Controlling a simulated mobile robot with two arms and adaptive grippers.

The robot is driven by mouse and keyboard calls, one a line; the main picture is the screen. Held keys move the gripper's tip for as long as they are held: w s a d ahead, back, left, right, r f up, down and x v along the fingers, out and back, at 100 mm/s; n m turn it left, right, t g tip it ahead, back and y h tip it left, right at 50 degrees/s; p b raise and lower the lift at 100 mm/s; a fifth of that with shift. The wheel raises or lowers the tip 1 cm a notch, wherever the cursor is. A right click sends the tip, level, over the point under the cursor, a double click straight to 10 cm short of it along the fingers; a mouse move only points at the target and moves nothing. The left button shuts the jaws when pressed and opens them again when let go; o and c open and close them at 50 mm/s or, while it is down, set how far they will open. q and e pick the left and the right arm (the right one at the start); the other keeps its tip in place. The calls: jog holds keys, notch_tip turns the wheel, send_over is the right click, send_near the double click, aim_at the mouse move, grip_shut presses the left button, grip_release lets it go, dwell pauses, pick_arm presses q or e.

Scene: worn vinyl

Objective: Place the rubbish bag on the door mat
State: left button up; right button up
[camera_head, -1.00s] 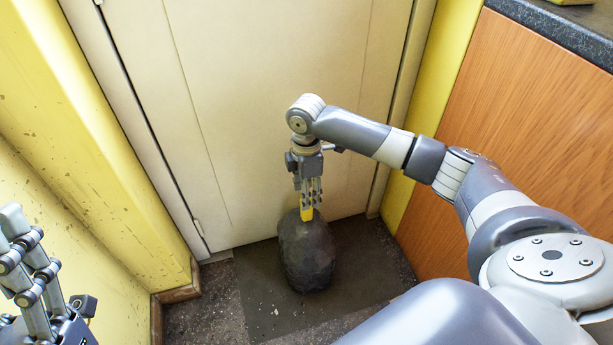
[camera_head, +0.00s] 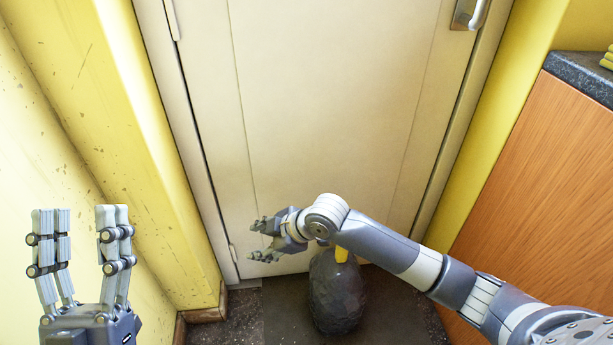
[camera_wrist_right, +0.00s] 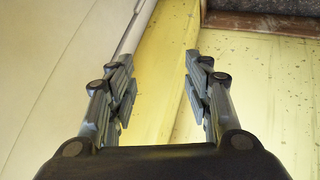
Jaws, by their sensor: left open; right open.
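The rubbish bag (camera_head: 337,293) is a dark, rounded sack with a yellow top (camera_head: 341,254). It stands upright on the dark door mat (camera_head: 287,305) in front of the closed door, and covers part of the mat. My right gripper (camera_head: 258,240) is open and empty, up and to the left of the bag, apart from it and pointing left. The right wrist view shows its open fingers (camera_wrist_right: 160,75) with nothing between them. My left gripper (camera_head: 84,215) is open and empty at the lower left, pointing up, far from the bag.
A cream door (camera_head: 320,110) with a metal handle (camera_head: 470,12) stands behind the bag. A dirty yellow wall (camera_head: 110,120) is on the left. A wooden cabinet (camera_head: 550,190) with a dark countertop (camera_head: 585,72) is on the right. Speckled floor (camera_head: 240,315) shows left of the mat.

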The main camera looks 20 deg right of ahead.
jog(key=s+a+r+m+t+y, duration=0.2)
jog(key=a+r+t+y, duration=0.15)
jog(key=r, duration=0.45)
jog(key=s+a+r+m+t+y, duration=0.25)
jog(key=r+t, duration=0.25)
jog(key=r, duration=0.4)
jog(key=s+d+r+m+t+h, duration=0.2)
jog(key=s+d+r+t, duration=0.3)
jog(key=r, duration=0.3)
jog(key=s+d+r+m+t+h, duration=0.2)
jog(key=s+d+r+m+t, duration=0.3)
jog(key=s+r+t, duration=0.1)
notch_tip(320, 180, up, 2)
jog(key=shift+s+r, duration=0.2)
jog(key=shift+s, duration=0.35)
